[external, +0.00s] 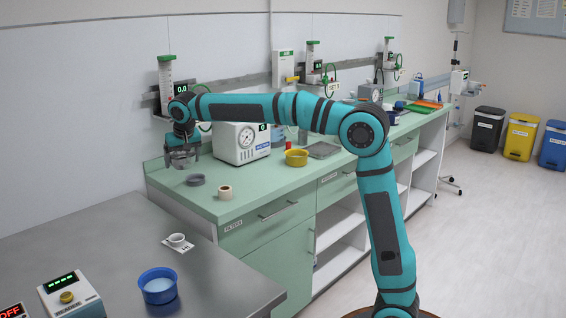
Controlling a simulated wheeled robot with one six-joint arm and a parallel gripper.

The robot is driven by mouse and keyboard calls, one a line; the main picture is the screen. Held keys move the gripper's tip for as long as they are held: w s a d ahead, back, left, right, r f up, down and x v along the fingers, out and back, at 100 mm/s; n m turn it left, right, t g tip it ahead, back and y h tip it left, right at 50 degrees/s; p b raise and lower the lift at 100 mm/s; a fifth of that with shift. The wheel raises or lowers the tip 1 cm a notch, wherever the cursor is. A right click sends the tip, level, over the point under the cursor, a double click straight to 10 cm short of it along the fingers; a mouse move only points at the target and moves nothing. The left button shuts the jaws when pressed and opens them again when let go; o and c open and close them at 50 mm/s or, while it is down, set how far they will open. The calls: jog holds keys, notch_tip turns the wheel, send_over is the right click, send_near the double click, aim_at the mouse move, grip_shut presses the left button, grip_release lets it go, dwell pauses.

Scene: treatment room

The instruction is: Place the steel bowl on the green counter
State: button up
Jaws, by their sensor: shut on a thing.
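My gripper (181,142) is at the far left end of the green counter (250,195), pointing down. It is shut on the steel bowl (182,159), a shiny grey bowl just under the fingers. The bowl appears above the counter's left end, near the wall. Whether its underside touches the counter cannot be told from this view. The fingertips are small and partly hidden against the bowl.
On the counter stand a grey ring-like dish (195,180), a tape roll (225,192), a white gauge box (241,143) and a yellow bowl (296,158).

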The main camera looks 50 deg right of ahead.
jog(key=s+d+m+h, duration=0.1)
jog(key=s+d+m, duration=0.1)
jog(key=d, duration=0.9)
jog(key=s+d+f+m+h, duration=0.1)
jog(key=d+m, duration=0.3)
jog(key=d, duration=0.8)
jog(key=shift+s+d+g, duration=0.15)
jog(key=shift+s+g, duration=0.25)
jog(key=shift+s, duration=0.45)
jog(key=shift+f, duration=0.15)
jog(key=shift+f, duration=4.95)
jog(key=shift+f, duration=0.15)
jog(key=o, duration=0.8)
jog(key=v, duration=1.2)
